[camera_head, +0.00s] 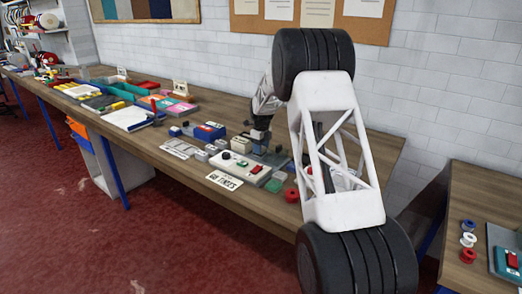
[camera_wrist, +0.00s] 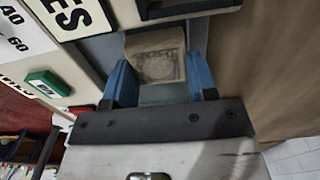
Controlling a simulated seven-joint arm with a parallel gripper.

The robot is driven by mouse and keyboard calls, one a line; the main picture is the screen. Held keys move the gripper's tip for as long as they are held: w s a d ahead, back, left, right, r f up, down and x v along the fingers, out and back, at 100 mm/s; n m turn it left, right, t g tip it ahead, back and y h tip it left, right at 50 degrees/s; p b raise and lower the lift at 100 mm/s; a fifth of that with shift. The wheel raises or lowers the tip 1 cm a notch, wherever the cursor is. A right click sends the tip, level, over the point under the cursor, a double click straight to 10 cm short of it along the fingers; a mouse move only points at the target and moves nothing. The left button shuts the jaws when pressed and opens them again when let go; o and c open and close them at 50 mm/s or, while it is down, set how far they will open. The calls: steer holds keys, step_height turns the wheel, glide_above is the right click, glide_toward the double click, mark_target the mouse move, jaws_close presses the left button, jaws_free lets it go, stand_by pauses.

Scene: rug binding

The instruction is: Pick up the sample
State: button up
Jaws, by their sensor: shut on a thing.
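The sample is a small tan square (camera_wrist: 157,58) with a faint dark printed pattern on its face, seen in the wrist view. My gripper (camera_wrist: 160,72) has a blue finger on either side of it and is shut on it. The sample is over a grey plate (camera_wrist: 103,50) beside a white control box. In the head view my gripper (camera_head: 261,137) is low over the bench behind the white control box (camera_head: 240,167). The sample cannot be made out there. I cannot tell whether it still touches the plate.
The box has a green button (camera_wrist: 48,83) and a red one (camera_wrist: 82,109), with a "TIMES" sign (camera_head: 224,181) before it. Red spools (camera_head: 292,195) lie to the right. Trays and swatches fill the wooden bench (camera_head: 190,170) leftward. A second bench (camera_head: 462,195) stands right.

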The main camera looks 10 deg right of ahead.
step_height(320, 180, up, 9)
steer(key=shift+f, duration=0.1)
stand_by(0.4)
